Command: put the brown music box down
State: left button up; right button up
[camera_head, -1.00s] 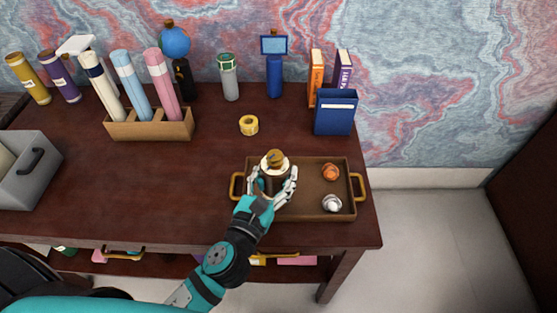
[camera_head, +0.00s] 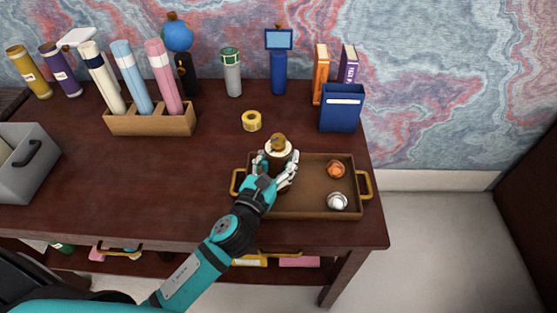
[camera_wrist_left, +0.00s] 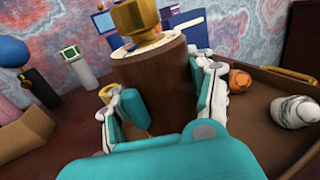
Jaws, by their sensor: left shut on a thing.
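The brown music box (camera_wrist_left: 150,78) is a round, dark wooden cylinder with a white top disc and a gold piece on it. In the head view its top (camera_head: 278,145) shows at the left part of the brown tray (camera_head: 317,213). My left gripper (camera_head: 276,172) is shut around the music box's sides; its fingers also show in the left wrist view (camera_wrist_left: 165,95). The box stands upright, over the tray's left end. The fingers hide its base, so I cannot tell whether it touches the tray. My right gripper is not in view.
In the tray's right half lie an orange item (camera_head: 336,169) and a silver item (camera_head: 337,201). A yellow tape roll (camera_head: 251,121) is behind the tray. A blue box (camera_head: 341,110) stands at the back right. The middle left of the desk (camera_head: 150,180) is clear.

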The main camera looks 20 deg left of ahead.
pick_arm(q)
jog(key=shift+f, duration=0.1)
jog(key=o, duration=1.5)
jog(key=shift+c, duration=0.2)
jog(key=s+a+b, duration=0.1)
jog(key=s+b, duration=0.2)
jog(key=s, duration=0.9)
jog(key=shift+a+r, duration=0.15)
jog(key=shift+r, duration=0.05)
